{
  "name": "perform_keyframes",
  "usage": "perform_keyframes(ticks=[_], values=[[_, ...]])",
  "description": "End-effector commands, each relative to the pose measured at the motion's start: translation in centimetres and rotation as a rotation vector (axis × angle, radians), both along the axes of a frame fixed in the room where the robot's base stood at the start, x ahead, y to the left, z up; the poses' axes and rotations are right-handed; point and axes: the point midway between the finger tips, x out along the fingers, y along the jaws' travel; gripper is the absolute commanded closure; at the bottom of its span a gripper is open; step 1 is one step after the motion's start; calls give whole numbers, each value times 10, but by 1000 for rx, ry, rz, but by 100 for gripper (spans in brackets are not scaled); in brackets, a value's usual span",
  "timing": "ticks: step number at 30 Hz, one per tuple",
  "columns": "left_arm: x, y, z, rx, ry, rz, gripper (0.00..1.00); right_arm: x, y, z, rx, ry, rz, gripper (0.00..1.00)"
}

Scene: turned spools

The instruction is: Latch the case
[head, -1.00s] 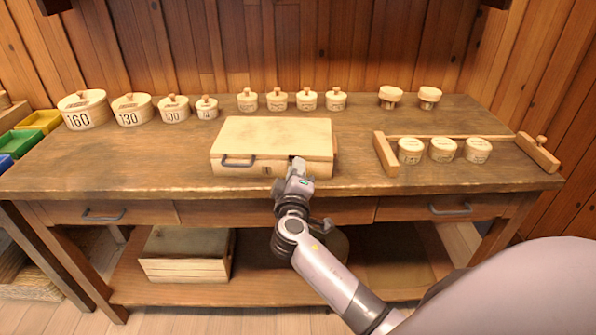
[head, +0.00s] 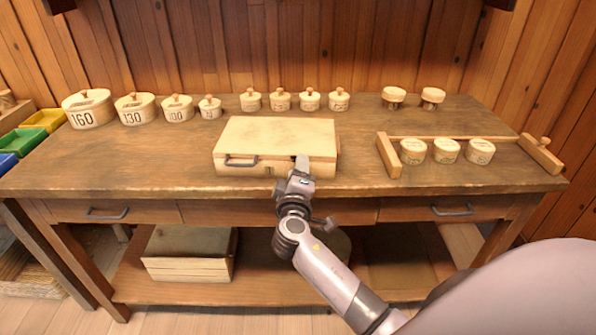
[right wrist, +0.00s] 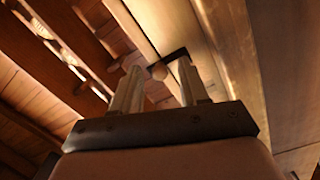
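The pale wooden case (head: 270,135) stands on the workbench with its lid down. My left gripper is not in view.
Lidded tubs (head: 88,108) and small jars (head: 280,100) stand along the back of the workbench (head: 110,165). A wooden rack (head: 388,155) with round containers (head: 446,150) is to the right. The bench top left of the case is clear.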

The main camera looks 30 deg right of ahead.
Motion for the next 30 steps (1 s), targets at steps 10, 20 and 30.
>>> perform_keyframes(ticks=[10,20,30], values=[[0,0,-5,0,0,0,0,-24,17,-2,3,0,1,56],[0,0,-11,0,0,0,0,-55,40,-1,0,0,1,56],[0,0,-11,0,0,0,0,-58,42,0,0,0,0,56]])
